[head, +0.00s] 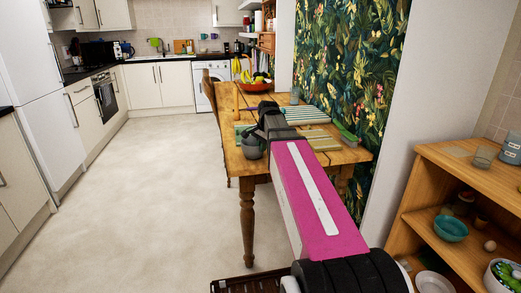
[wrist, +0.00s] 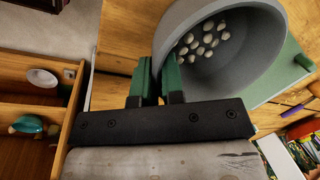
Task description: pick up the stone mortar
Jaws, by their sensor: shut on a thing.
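The stone mortar (wrist: 228,72) is a grey, round bowl with several small pale round things inside. It fills the upper middle of the wrist view. My gripper (wrist: 160,84) has dark green fingertips shut on the mortar's near left rim, one on each side of the wall. In the head view the mortar (head: 252,149) shows as a grey shape at the table's near left corner, partly hidden by my arm. A green board or mat (wrist: 290,72) lies behind or beneath it. I cannot tell whether the mortar touches it.
The wooden table (head: 345,155) holds a fruit bowl (head: 256,85), striped mats (head: 283,116) and a glass (head: 295,95). A wooden shelf (head: 435,190) with dishes stands at the right. The floor (head: 165,190) at the left is clear.

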